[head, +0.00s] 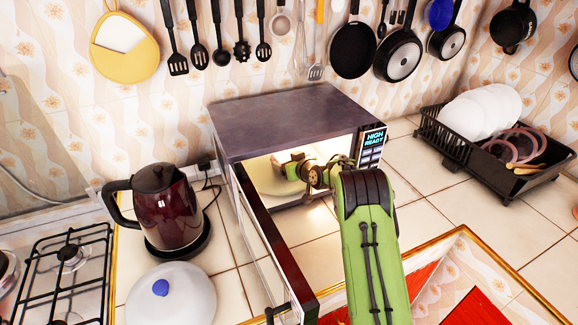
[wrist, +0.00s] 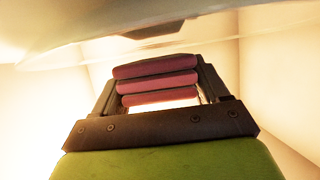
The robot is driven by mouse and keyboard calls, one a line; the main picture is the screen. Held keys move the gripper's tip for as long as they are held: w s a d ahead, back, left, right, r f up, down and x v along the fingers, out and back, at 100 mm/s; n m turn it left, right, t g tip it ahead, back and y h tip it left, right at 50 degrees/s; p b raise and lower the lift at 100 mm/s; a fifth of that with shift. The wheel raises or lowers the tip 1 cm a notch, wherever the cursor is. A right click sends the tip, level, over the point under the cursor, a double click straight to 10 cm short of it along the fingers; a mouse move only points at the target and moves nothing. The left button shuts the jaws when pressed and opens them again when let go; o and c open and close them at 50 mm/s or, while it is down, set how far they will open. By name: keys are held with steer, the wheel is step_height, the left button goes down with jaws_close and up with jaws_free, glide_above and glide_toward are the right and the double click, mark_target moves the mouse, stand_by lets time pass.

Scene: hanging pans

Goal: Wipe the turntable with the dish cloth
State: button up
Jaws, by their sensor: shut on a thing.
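The turntable (head: 266,181) is a pale disc on the floor of the open microwave (head: 290,122). Its smooth, pale surface spans the top of the wrist view (wrist: 60,35). My gripper (head: 280,162) is inside the microwave, over the turntable and close to it; I cannot tell if they touch. In the wrist view my gripper (wrist: 157,78) shows dark side parts with reddish-pink bands between them. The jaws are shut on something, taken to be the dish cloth. I cannot make out the cloth clearly, and I cannot tell whether the bands are cloth or finger pads.
The microwave door (head: 268,245) stands open toward the front, left of my arm. A dark red kettle (head: 168,208) and a white lid with a blue knob (head: 172,298) stand to its left. A dish rack (head: 495,150) is at right. Utensils and pans hang behind.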

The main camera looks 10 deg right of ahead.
steer(key=shift+f+b, duration=0.6)
steer(key=shift+b, duration=0.15)
stand_by(0.7)
